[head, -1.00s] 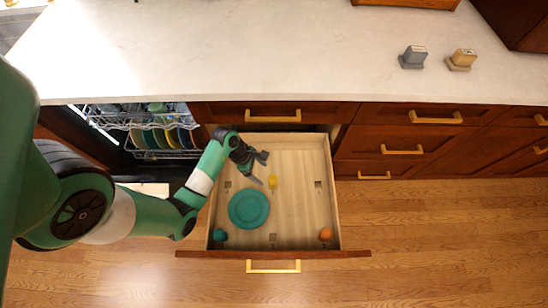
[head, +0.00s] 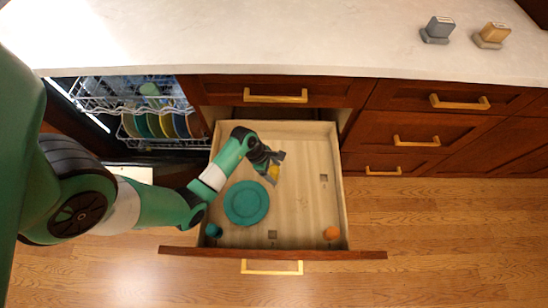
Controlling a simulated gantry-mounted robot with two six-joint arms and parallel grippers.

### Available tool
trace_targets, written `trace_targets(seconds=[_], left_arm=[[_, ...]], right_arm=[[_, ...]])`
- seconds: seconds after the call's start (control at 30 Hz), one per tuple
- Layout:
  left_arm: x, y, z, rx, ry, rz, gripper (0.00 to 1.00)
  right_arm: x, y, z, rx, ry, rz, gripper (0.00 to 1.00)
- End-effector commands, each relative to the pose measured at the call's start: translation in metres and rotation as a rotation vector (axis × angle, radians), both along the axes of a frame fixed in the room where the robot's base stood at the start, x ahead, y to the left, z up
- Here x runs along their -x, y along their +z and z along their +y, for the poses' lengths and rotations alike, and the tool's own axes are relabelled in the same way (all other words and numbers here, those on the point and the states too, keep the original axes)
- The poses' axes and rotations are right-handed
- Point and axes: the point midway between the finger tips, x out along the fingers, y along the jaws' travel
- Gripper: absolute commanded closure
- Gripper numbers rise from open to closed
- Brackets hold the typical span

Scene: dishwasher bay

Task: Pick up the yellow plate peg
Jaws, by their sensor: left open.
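The yellow plate peg (head: 273,172) stands inside the open drawer (head: 310,215), right of and above the teal plate. My left gripper (head: 274,167) reaches into the drawer from the left. It is open, with its fingers at the peg and partly hiding it. I cannot tell whether the fingers touch the peg. My right gripper is not in view.
In the drawer are a teal plate (head: 246,203), a teal peg (head: 213,230) at front left and an orange peg (head: 331,233) at front right. The open dishwasher rack (head: 130,105) holds several plates.

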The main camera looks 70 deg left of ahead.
Motion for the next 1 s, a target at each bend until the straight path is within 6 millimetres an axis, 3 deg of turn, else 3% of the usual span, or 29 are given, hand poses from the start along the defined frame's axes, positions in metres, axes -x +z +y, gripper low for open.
trace_targets(seconds=[0.1, 0.57, 0.83, 1.0], left_arm=[[0.000, 0.002, 0.000, 0.000, 0.000, 0.000, 0.19], [0.000, 0.002, 0.000, 0.000, 0.000, 0.000, 1.00], [0.000, 0.004, 0.000, 0.000, 0.000, -0.001, 1.00], [0.000, 0.017, 0.000, 0.000, 0.000, -0.001, 1.00]], right_arm=[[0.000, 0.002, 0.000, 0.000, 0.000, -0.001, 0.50], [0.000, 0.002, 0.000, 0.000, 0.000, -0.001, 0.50], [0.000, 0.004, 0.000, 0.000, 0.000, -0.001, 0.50], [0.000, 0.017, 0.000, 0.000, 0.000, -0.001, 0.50]])
